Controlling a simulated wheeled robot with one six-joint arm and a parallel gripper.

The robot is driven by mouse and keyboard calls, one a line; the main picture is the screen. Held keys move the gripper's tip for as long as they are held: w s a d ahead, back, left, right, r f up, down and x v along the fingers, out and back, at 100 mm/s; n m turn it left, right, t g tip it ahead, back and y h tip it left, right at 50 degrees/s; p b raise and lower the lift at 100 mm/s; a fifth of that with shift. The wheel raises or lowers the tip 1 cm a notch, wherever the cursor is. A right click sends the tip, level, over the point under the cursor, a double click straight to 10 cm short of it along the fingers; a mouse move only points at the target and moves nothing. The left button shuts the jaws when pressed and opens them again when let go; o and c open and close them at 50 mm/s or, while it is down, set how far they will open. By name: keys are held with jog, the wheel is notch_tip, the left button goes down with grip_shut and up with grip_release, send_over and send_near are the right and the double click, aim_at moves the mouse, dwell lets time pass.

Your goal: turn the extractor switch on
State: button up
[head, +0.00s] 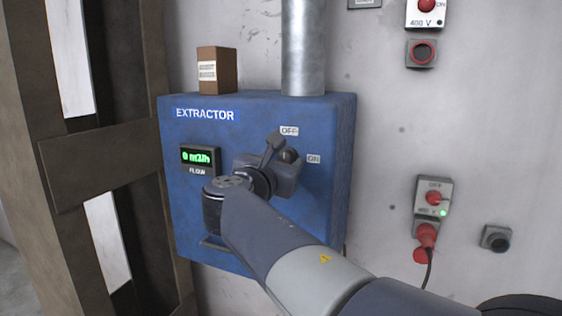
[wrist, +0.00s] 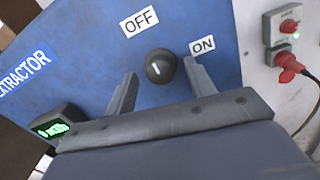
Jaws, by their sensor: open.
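The extractor (head: 325,190) is a blue box on the wall with an "EXTRACTOR" label and a green flow display (head: 201,157) reading 0. Its switch is a dark round knob (wrist: 160,67) with a white mark, between an OFF label (wrist: 139,20) above and an ON label (wrist: 203,45) to its right. The mark points up toward OFF. The knob also shows in the head view (head: 290,156). My gripper (wrist: 160,82) is open, with one finger on each side of the knob. I cannot tell whether the fingers touch it.
A metal duct (head: 304,50) rises from the box, and a brown box (head: 216,70) stands on top. At right on the wall are a switched socket (head: 433,197) with a red plug (head: 425,240) and cable. A brown metal frame (head: 105,170) stands at left.

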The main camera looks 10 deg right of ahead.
jog(key=shift+c, duration=0.3)
jog(key=c, duration=0.9)
jog(key=shift+f+m+b, duration=0.1)
jog(key=shift+m+b, duration=0.2)
jog(key=shift+b, duration=0.05)
jog(key=shift+f+m+h+b, duration=0.1)
jog(key=shift+m+h+b, duration=0.3)
jog(key=shift+m+b, duration=7.35)
jog(key=shift+m+p, duration=1.05)
jog(key=shift+m, duration=0.2)
